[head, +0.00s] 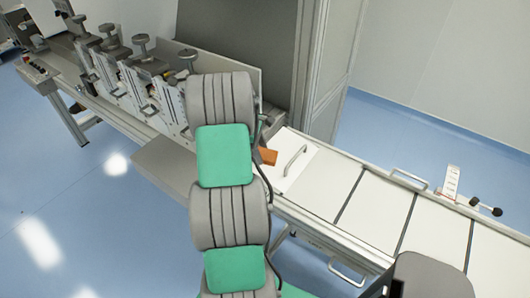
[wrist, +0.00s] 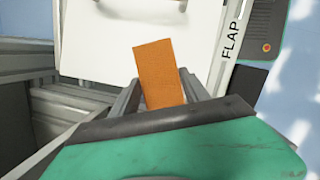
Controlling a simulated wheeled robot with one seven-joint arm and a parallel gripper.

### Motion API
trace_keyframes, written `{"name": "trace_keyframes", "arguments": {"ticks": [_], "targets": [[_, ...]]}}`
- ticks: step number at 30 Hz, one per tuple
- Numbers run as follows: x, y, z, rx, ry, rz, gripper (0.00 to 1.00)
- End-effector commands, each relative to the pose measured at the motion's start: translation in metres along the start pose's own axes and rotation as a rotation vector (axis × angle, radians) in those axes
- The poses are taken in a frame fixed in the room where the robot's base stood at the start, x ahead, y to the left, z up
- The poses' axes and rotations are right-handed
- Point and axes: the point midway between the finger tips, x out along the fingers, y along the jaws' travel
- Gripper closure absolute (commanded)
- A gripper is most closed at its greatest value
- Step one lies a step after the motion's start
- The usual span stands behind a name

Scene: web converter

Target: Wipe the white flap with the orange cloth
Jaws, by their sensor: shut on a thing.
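The orange cloth (wrist: 158,72) sticks out from between the fingers of my gripper (wrist: 160,95) in the wrist view. My gripper is shut on it. In the head view a small part of the orange cloth (head: 267,156) shows just right of my arm, which hides the gripper. The white flap (head: 292,172) is a white panel with a handle, beside the cloth. In the wrist view the white flap (wrist: 100,40) lies behind the cloth, next to a label reading FLAP. The cloth overlaps the flap's near edge in that picture; I cannot tell whether they touch.
A metal handle (head: 294,160) stands up from the flap. More white panels (head: 375,212) run along the machine to the right. Machine units with knobs (head: 150,80) stand to the left of my arm. An orange button (wrist: 267,47) sits on a dark box at the upper right.

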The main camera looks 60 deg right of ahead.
Motion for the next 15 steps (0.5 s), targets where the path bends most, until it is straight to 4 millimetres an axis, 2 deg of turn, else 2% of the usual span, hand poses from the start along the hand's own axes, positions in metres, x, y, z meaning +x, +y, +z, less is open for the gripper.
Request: {"name": "trace_keyframes", "arguments": {"ticks": [7,15], "targets": [[0.0,-0.001,-0.001,-0.006,0.002,-0.002,0.9],[-0.03,0.001,0.013,-0.001,0.001,0.001,0.9]]}}
